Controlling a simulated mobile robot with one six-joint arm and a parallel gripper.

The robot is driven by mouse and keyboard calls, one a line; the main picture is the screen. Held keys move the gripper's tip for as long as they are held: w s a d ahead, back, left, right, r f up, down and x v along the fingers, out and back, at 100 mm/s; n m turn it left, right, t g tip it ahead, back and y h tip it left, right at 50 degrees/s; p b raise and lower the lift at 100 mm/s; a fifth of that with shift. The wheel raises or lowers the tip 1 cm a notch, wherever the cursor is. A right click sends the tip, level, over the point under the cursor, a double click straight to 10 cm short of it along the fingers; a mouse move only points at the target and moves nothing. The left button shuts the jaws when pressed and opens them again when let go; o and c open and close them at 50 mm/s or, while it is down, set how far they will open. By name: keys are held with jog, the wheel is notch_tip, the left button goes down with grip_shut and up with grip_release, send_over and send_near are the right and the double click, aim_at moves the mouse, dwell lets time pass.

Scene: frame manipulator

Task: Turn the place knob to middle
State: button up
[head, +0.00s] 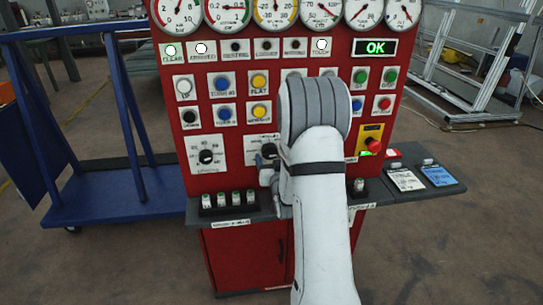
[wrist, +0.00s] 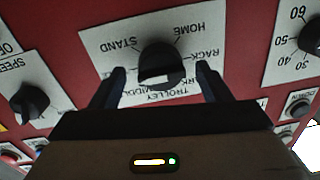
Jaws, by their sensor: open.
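The place knob (wrist: 162,62) is a black rotary knob on a white plate (wrist: 100,45) in the wrist view. The plate appears upside down, with words such as HOME, STAND, RACK and TROLLEY around the knob; the lower lettering is partly covered. My gripper (wrist: 161,70) is open, with one dark finger on each side of the knob and visible gaps between. The knob's exact pointer direction is hard to tell. In the head view the place knob (head: 269,151) shows at the left edge of my arm, which hides much of the plate and gripper.
A speed knob (wrist: 30,102) and a numbered knob (wrist: 312,38) flank the plate. The red panel (head: 225,180) carries gauges, lamps and buttons, and a red stop button (head: 374,146). A grey ledge below holds several small switches (head: 236,198). A blue trolley (head: 110,195) stands left.

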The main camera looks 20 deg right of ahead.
jog(key=shift+w+d, duration=0.15)
jog(key=shift+w, duration=0.5)
jog(key=c, duration=1)
jog(key=shift+o, duration=0.2)
jog(key=shift+f+b, duration=0.15)
jog(key=shift+b, duration=0.45)
